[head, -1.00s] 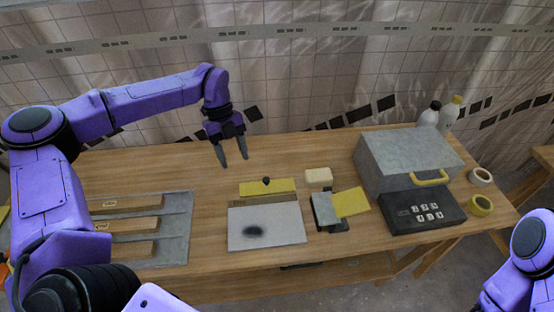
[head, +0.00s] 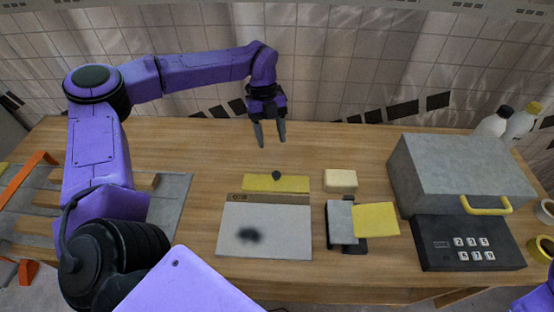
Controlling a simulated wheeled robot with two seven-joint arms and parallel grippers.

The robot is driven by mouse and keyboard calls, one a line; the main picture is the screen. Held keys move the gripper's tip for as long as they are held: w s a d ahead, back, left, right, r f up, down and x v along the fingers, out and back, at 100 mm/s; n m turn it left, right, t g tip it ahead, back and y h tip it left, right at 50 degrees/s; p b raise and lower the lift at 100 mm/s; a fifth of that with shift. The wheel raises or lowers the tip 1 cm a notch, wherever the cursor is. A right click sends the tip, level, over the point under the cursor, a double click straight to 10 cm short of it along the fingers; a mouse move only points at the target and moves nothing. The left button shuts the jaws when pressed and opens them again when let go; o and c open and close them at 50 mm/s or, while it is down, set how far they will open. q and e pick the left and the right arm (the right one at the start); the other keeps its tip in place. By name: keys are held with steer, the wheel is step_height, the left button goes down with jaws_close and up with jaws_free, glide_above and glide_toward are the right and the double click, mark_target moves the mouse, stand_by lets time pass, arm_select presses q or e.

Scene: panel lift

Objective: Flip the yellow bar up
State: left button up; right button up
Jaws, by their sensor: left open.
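A flat yellow bar (head: 262,183) with a black knob (head: 276,175) lies along the back edge of a white panel (head: 290,225) with a dark smudge. My left gripper (head: 270,143) is open and empty, with its fingers pointing down. In the picture it is just above and behind the bar, apart from it. A yellow square plate (head: 376,219) sits tilted beside a grey block (head: 341,222) on a dark base to the right. My right gripper is out of view; only a bit of my right arm shows at the lower right corner.
A pale yellow block (head: 341,181) lies right of the bar. A grey box (head: 455,170) with a yellow handle and a black keypad (head: 467,243) stand farther right, with bottles and tape rolls beyond. A grey slotted tray (head: 172,212) is at left. The back-left tabletop (head: 190,150) is clear.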

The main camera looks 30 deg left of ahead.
mark_target(276, 173)
arm_select(q)
steer(key=p+x, duration=0.2)
steer(key=x, duration=0.8)
steer(key=shift+f, duration=0.35)
jaws_close()
